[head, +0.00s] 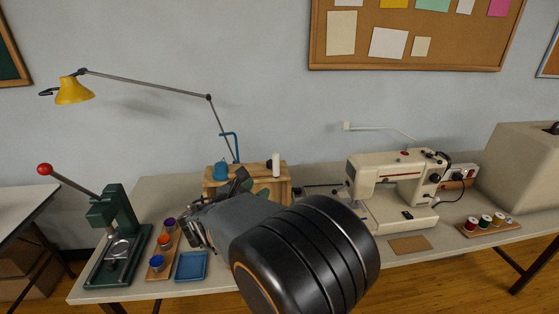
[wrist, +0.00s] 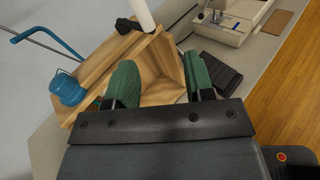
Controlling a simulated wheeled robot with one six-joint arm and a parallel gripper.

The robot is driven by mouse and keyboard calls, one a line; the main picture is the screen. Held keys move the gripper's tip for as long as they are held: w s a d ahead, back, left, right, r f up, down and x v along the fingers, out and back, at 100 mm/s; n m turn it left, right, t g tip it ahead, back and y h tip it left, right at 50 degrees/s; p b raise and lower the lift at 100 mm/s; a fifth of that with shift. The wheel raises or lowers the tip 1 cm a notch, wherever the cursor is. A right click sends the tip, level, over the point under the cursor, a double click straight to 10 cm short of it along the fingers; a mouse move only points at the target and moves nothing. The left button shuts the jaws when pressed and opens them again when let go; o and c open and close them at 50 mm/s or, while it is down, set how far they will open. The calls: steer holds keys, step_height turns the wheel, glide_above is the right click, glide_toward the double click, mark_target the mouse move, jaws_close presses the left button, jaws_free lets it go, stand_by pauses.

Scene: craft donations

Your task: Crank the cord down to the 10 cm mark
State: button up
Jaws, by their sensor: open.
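A light wooden box (head: 283,191) stands on the table in the middle of the head view; the wrist view shows its open inside (wrist: 160,65) close up. A blue rounded part (wrist: 68,90) is at its left side, with a bent blue rod (wrist: 30,35) behind. A white cylinder (wrist: 143,14) and a black knob (wrist: 127,25) are on its top edge. My gripper (wrist: 160,82) is open, its green fingers apart in front of the box, with nothing seen held. I cannot make out a cord, a crank handle or a 10 cm mark. My arm hides part of the box in the head view.
A sewing machine (head: 400,185) stands to the right, with a thread rack (head: 487,226) beyond. A green press (head: 115,225), a rack of small cups (head: 163,253) and a blue tray (head: 191,266) are at left. A yellow lamp (head: 75,91) reaches over the table.

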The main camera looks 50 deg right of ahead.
mark_target(274, 165)
steer(key=w+d, duration=0.1)
steer(key=d, duration=0.3)
steer(key=w+d+r+n+h+p, duration=0.1)
steer(key=d, duration=0.4)
steer(key=w+d+n+t, duration=0.1)
steer(key=w+d, duration=0.1)
steer(key=d, duration=0.3)
steer(key=shift+d+r+h+p, duration=0.1)
steer(key=shift+r+h+p, duration=0.1)
steer(key=shift+h+p, duration=0.15)
jaws_close()
steer(key=shift+d, duration=0.1)
